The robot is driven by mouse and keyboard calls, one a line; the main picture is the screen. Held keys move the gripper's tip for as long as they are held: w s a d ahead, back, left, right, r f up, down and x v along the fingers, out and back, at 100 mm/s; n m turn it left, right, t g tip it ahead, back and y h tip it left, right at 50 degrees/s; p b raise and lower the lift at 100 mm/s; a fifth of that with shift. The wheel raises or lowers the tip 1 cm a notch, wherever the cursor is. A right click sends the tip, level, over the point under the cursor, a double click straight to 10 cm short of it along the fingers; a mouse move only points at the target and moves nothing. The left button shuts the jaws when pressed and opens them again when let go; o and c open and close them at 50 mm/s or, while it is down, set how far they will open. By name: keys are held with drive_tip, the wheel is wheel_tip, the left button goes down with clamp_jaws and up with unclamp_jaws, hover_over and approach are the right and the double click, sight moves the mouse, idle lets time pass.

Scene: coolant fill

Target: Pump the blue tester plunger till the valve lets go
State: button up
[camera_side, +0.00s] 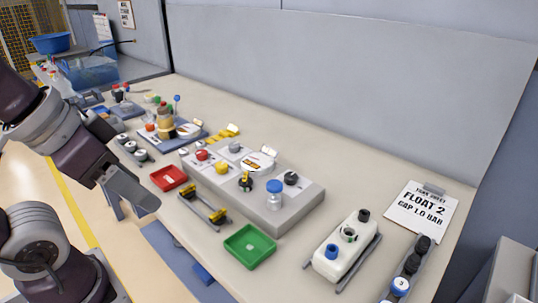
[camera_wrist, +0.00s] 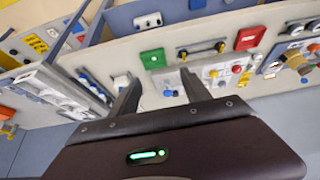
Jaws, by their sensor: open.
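The likely tester plunger is a thin rod with a blue ball top (camera_side: 177,98), upright at the back left of the bench in the side view. Beside it a brass-coloured valve fitting (camera_side: 166,122) with a red knob stands on a blue-grey board (camera_side: 190,138); the fitting also shows at the right of the wrist view (camera_wrist: 297,60). My gripper (camera_wrist: 158,78) is open and empty, its two fingers apart. In the side view my gripper (camera_side: 130,190) is at the front left edge, well short of the fitting and touching nothing. The valve's state cannot be told.
A grey panel (camera_side: 225,187) with knobs and a blue-capped jar (camera_side: 274,194) fills the middle. A red tray (camera_side: 168,178), a green tray (camera_side: 250,261) and a white canister (camera_side: 345,250) stand nearby. A sheet (camera_side: 421,212) reads "FLOAT 2, CAP 1.0 BAR". A wall closes the back.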

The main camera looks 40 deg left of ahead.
drive_tip(key=shift+c, duration=0.5)
drive_tip(key=shift+w+r, duration=0.2)
drive_tip(key=shift+w, duration=0.05)
drive_tip(key=c, duration=0.4)
drive_tip(key=shift+g, duration=0.5)
drive_tip(key=w+r, duration=0.1)
drive_tip(key=w, duration=0.2)
drive_tip(key=w+r, duration=0.1)
drive_tip(key=w, duration=0.3)
drive_tip(key=w+r, duration=0.1)
drive_tip(key=w, duration=0.2)
drive_tip(key=shift+w+d+r, duration=0.1)
drive_tip(key=shift+w+r, duration=0.15)
drive_tip(key=shift+w, duration=0.1)
clamp_jaws()
drive_tip(key=w+f+g, duration=0.1)
drive_tip(key=w+f, duration=0.2)
drive_tip(key=w, duration=1.2)
drive_tip(key=shift+d, duration=0.3)
drive_tip(key=shift+f, duration=0.1)
